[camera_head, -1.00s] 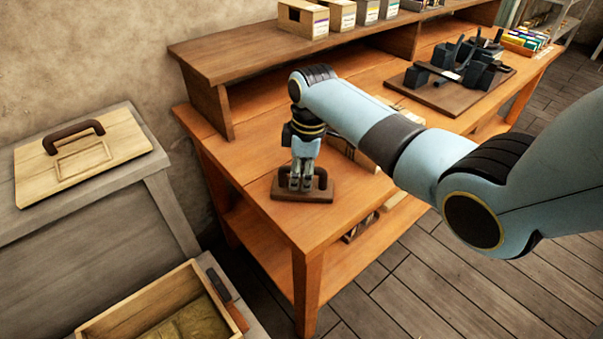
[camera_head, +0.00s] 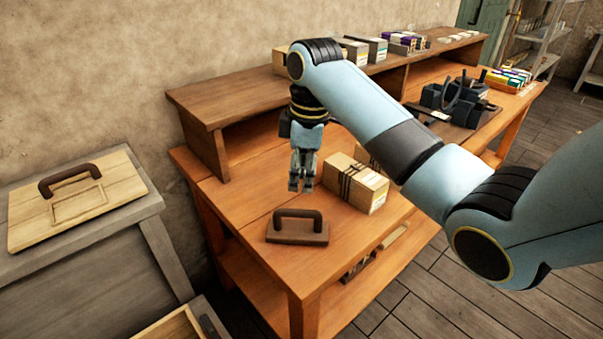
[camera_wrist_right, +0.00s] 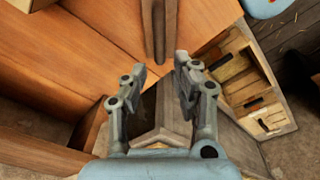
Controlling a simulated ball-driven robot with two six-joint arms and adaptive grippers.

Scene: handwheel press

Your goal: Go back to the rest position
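The block sits on the table's near left corner, apart from the gripper. In the right wrist view the gripper (camera_wrist_right: 160,75) has its two fingers apart with nothing between them. The handled block (camera_wrist_right: 160,30) shows beyond the fingertips there. My left gripper is in neither view.
Tied cardboard boxes (camera_head: 356,183) stand just right of the gripper. A raised shelf (camera_head: 220,100) runs behind it. A black handwheel press (camera_head: 460,100) stands farther right. A grey cabinet with a handled wooden lid (camera_head: 80,205) is at left.

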